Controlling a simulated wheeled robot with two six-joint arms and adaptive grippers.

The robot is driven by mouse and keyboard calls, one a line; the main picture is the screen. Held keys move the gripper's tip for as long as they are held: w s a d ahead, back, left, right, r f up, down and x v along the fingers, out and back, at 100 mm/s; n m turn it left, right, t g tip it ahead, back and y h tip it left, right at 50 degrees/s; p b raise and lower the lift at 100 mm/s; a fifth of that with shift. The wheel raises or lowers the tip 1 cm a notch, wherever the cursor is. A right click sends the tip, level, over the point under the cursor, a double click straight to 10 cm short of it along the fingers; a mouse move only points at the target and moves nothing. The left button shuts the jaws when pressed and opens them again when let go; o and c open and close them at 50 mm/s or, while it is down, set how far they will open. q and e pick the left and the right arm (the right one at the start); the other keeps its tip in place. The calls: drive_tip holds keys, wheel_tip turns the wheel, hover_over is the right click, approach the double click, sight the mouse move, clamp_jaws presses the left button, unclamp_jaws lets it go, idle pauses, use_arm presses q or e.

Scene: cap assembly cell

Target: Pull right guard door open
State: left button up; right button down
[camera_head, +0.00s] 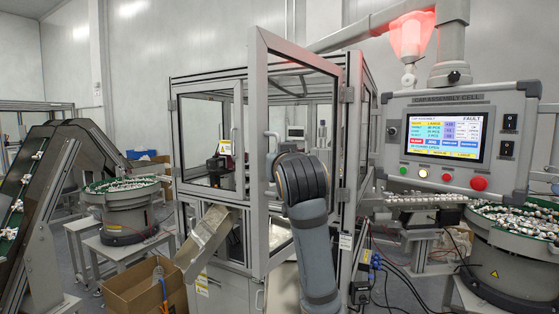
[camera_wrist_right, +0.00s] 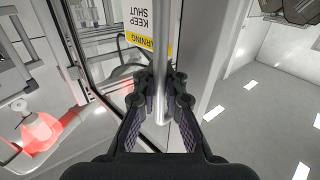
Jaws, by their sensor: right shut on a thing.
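The right guard door (camera_head: 258,95) is a grey-framed clear panel on the cell's front, hinged at its right side. It stands partly open, its left edge swung out towards me. Its vertical bar handle (camera_wrist_right: 161,105) runs between the fingers of my right gripper (camera_wrist_right: 163,82) in the right wrist view. The gripper is shut on the handle. In the head view my right wrist and forearm cover part of the door and hide the fingers. A yellow and white warning label (camera_wrist_right: 138,22) is beside the handle. My left gripper is out of view.
The left guard door (camera_head: 208,140) looks closed. A metal chute (camera_head: 212,230) and a cardboard box (camera_head: 140,290) are at the lower left. A control panel (camera_head: 455,140) showing FAULT hangs at right, under a lit red beacon (camera_head: 412,35). Bowl feeders (camera_head: 125,213) stand at both sides.

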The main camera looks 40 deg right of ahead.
drive_tip(key=c, duration=1.8)
unclamp_jaws()
drive_tip(key=shift+a, duration=0.1)
drive_tip(key=o, duration=0.4)
drive_tip(key=shift+s+a, duration=0.1)
drive_tip(key=shift+a, duration=0.15)
drive_tip(key=shift+d, duration=0.15)
drive_tip(key=shift+s, duration=0.1)
drive_tip(key=v, duration=1.1)
drive_tip(key=shift+s+a, duration=0.3)
drive_tip(key=shift+a, duration=0.05)
